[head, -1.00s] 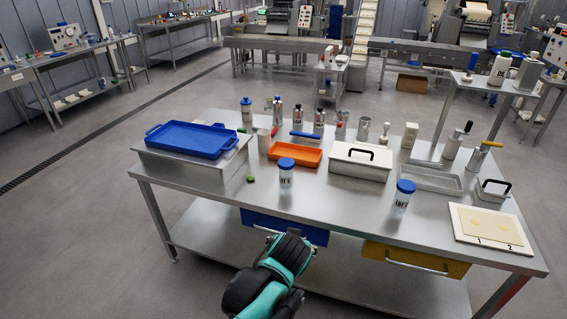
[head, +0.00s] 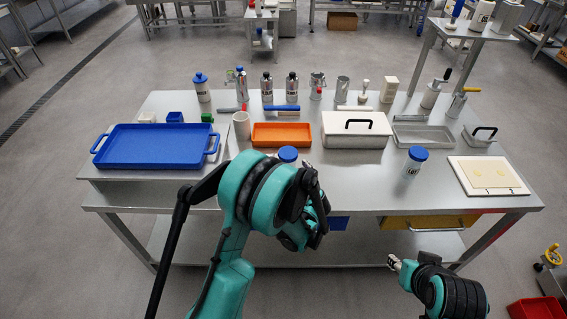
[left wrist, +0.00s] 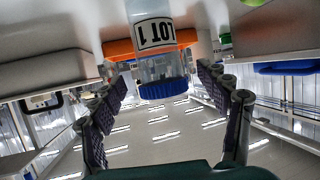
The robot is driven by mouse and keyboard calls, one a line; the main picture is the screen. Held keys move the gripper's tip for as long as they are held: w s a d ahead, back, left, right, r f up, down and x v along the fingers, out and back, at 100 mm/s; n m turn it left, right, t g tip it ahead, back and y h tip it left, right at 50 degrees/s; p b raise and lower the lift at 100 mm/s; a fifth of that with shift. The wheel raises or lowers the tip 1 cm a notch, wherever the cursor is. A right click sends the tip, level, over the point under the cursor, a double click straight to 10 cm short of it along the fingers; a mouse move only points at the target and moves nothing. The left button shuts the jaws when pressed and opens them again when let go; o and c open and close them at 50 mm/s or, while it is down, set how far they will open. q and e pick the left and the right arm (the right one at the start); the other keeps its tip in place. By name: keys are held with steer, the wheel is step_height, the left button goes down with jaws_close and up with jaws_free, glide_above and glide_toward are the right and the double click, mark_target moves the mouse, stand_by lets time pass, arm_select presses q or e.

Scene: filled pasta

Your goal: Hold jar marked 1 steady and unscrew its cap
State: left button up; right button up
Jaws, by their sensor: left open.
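The jar marked LOT 1 (left wrist: 153,34) is a clear jar with a white label and a blue cap (left wrist: 164,90). In the left wrist view, which is upside down, it stands between and beyond the open fingers of my left gripper (left wrist: 160,72). I see no finger contact on it. In the head view only its blue cap (head: 288,154) shows well, with my left arm hiding most of its body. My left gripper's fingers are hidden there. My right gripper (head: 394,263) is low in front of the table, away from the jar, and its opening is unclear.
A second blue-capped jar (head: 413,162) stands farther right on the table. An orange tray (head: 282,142) and a white lidded box (head: 357,141) lie behind the jars. A blue tray (head: 155,150) is at left, a pale board (head: 489,185) at right. Bottles line the back.

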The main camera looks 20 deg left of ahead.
arm_select(q)
steer(key=shift+x, duration=0.85)
steer(key=b+x, duration=0.1)
steer(key=x, duration=0.1)
steer(key=b+x, duration=0.1)
steer(key=x, duration=0.2)
steer(key=shift+s+d+f, duration=0.1)
steer(key=shift+d+f, duration=0.05)
steer(key=shift+f, duration=0.2)
steer(key=shift+s+r, duration=0.1)
steer(key=shift+c, duration=0.6)
steer(key=c, duration=1.2)
